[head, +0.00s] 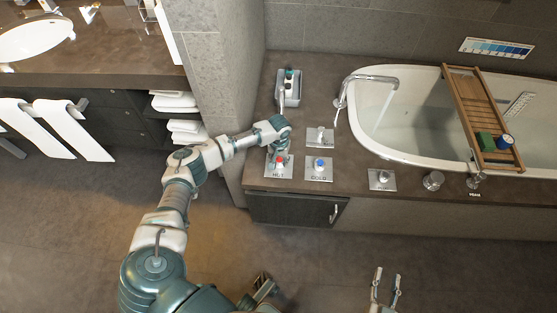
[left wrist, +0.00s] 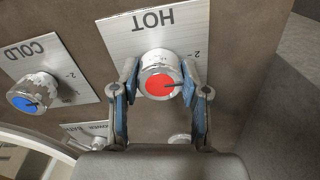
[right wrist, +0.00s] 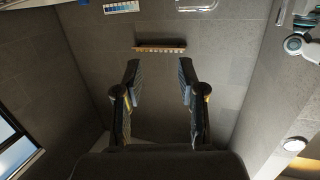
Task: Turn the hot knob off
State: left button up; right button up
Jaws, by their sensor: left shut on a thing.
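The hot knob (left wrist: 160,76) is a silver knob with a red cap on a metal plate marked HOT (left wrist: 150,33). Its red cap (head: 280,160) also shows in the head view, on the tub deck. My left gripper (left wrist: 160,85) is shut on the hot knob, one finger on each side of it. In the head view my left gripper (head: 279,146) comes down over the knob from the far side and partly covers it. A dark pointer line on the red cap points right in the left wrist view. My right gripper (right wrist: 157,80) is open and empty, low at the front in the head view (head: 387,278).
The cold knob (head: 319,163) with a blue cap sits just right of the hot plate. A lever plate (head: 319,137) is behind it. The bathtub (head: 420,120) with a wooden tray (head: 484,115) is to the right. A caddy (head: 289,88) stands behind my left gripper.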

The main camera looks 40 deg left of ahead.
pick_arm(q)
jog(key=p, duration=0.1)
jog(key=m+p, duration=0.1)
jog(key=p, duration=0.1)
jog(key=shift+r+m, duration=0.25)
jog(key=shift+m, duration=0.05)
jog(key=m+p, duration=0.1)
jog(key=m, duration=0.1)
jog(key=m+p, duration=0.1)
jog(key=shift+f+m+p, duration=0.25)
jog(key=shift+m+p, duration=0.05)
jog(key=shift+m, duration=0.1)
jog(key=m, duration=0.2)
jog(key=shift+m, duration=0.3)
jog(key=shift+a+m, duration=0.1)
jog(key=shift+m, duration=0.9)
jog(key=m, duration=0.6)
jog(key=shift+m, duration=0.7)
pick_arm(e)
jog(key=s+d+f+g+h, duration=0.1)
jog(key=s+d+f+g, duration=0.2)
jog(key=s+g, duration=0.3)
jog(key=s+d+f+g+h, duration=0.2)
jog(key=s+f+g, duration=0.4)
jog(key=s, duration=0.3)
jog(key=shift+s+d+f+h, duration=0.3)
jog(key=shift+s+d, duration=0.1)
jog(key=shift+d, duration=0.3)
jog(key=shift+w, duration=0.1)
jog(key=shift+r, duration=0.1)
